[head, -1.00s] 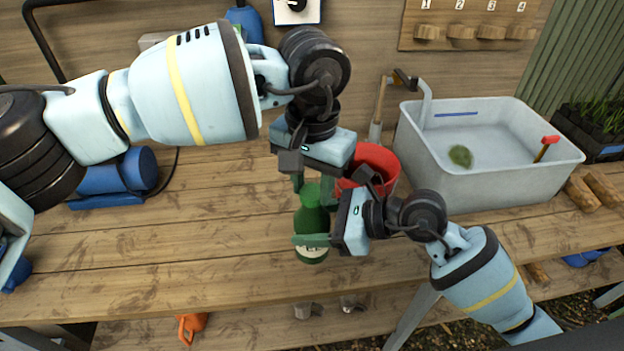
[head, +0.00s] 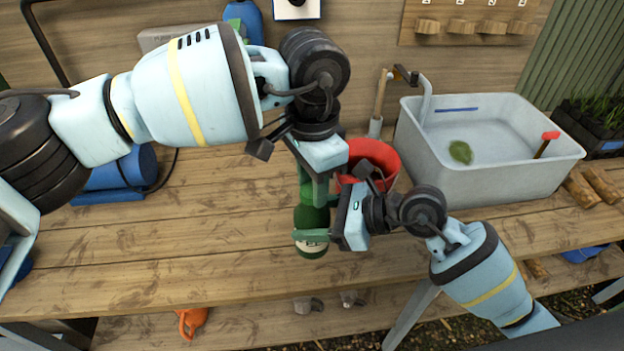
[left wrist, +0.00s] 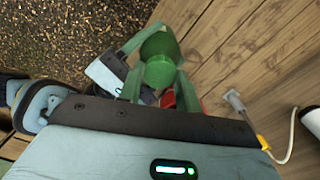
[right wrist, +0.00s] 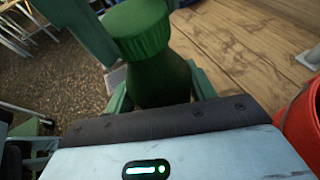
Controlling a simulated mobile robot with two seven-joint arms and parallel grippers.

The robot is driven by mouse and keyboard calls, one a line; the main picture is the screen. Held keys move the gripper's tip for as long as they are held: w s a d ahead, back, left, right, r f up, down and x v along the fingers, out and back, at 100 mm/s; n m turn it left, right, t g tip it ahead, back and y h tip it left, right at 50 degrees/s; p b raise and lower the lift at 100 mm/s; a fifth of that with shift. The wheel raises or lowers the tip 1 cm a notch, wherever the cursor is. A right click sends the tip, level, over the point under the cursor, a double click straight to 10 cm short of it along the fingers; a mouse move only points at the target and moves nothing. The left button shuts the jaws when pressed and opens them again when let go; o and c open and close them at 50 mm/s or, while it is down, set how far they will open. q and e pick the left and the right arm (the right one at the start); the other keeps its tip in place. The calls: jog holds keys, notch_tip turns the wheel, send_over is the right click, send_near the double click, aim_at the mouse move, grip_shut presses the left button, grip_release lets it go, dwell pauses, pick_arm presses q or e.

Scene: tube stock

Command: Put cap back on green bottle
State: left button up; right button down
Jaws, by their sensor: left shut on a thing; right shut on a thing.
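The green bottle (head: 311,219) stands over the workbench, with a pale label low on its front. My right gripper (head: 313,237) is shut around the bottle's body from the right; the body also shows in the right wrist view (right wrist: 158,82). The ribbed green cap (right wrist: 139,32) sits at the top of the bottle's neck, with no clear gap seen; how tightly it sits I cannot tell. My left gripper (head: 313,190) is above, shut on the cap, which also shows between its fingers in the left wrist view (left wrist: 160,72).
A red bucket (head: 385,155) stands close behind and right of the grippers. A grey sink basin (head: 490,177) is at the back right. A blue cylinder-shaped device (head: 118,177) is at the left. The bench left of the bottle (head: 200,230) is clear.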

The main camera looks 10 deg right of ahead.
pick_arm(q)
jog(key=o, duration=1)
jog(key=shift+c, duration=0.2)
jog(key=shift+r, duration=0.15)
jog(key=shift+r, duration=2.15)
jog(key=shift+c, duration=0.5)
